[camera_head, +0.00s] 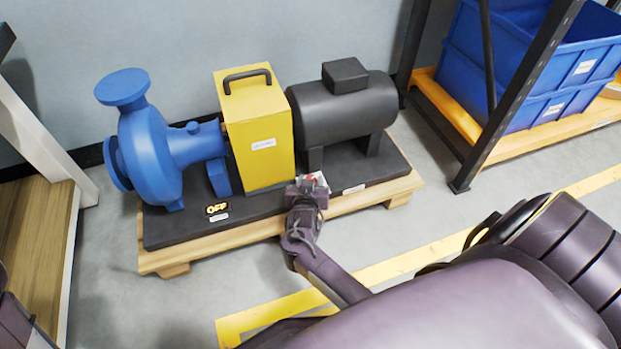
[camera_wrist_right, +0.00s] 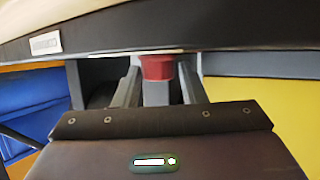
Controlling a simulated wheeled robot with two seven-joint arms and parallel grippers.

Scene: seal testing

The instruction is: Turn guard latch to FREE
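The yellow guard (camera_head: 262,140) with a black handle stands upright between the blue pump (camera_head: 152,150) and the dark motor (camera_head: 345,110). A small red and white part, likely the latch (camera_head: 318,179), sits at the base's front edge, partly hidden by my right gripper (camera_head: 305,190). In the right wrist view a red block (camera_wrist_right: 157,67) on a grey stem lies between the two fingers of this gripper (camera_wrist_right: 158,80). Whether the fingers press on it or stand just beside it is unclear. Any lettering on the latch is unreadable. My left gripper is out of view.
The pump set stands on a dark base (camera_head: 175,232) over a wooden pallet (camera_head: 240,235). An OFF sign (camera_head: 217,209) sits at its front. A rack with blue bins (camera_head: 540,60) stands at the right. A wooden-shelved frame (camera_head: 35,220) stands at the left.

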